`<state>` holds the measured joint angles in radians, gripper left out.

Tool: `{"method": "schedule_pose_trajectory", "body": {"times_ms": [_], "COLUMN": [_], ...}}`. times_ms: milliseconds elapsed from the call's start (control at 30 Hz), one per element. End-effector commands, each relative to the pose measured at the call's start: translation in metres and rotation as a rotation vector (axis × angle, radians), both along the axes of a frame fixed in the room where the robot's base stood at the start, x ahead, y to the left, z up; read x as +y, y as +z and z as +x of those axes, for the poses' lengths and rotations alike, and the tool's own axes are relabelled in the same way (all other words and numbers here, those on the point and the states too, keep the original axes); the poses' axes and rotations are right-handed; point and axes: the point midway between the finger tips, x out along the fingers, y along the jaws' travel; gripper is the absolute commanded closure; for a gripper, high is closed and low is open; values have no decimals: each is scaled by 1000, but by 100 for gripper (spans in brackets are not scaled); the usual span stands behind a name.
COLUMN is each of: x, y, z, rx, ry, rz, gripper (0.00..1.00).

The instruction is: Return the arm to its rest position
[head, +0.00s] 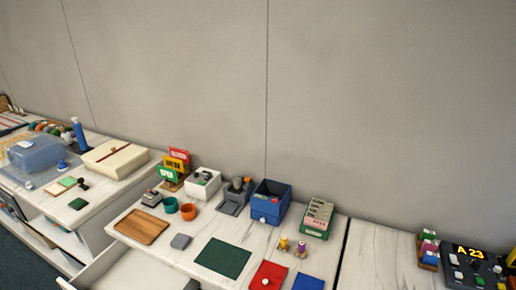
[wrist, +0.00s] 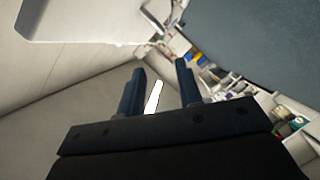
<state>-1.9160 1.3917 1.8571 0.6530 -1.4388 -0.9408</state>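In the wrist view, my gripper (wrist: 162,90) shows its two dark blue fingers spread apart, with no object between them. It is held away from the table; the wall and a bright white strip (wrist: 154,97) show behind the gap. In the head view my gripper cannot be made out for certain; a small dark grey shape (head: 192,285) shows at the bottom edge. The white worktable (head: 185,262) stands below with its items spread over it.
On the worktable are a blue box (head: 270,203), a brown board (head: 142,226), a dark green mat (head: 222,258), a red mat (head: 268,277) and two cups, one teal (head: 171,205), one orange (head: 188,211). The wall (head: 350,110) is bare.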

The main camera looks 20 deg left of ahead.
Motion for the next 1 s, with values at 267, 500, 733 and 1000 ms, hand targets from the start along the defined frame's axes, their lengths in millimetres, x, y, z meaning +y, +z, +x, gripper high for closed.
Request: {"method": "schedule_pose_trajectory", "body": {"times_ms": [267,500,733,1000], "x": [27,71,114,151], "y": [-6,-17,-27,-36], "z": [10,24,39,50], "rx": [2,1,1,0], "ry": [-4,-3,-3,-1], "rz": [2,2,1,0], "gripper": [68,68,68,68]}}
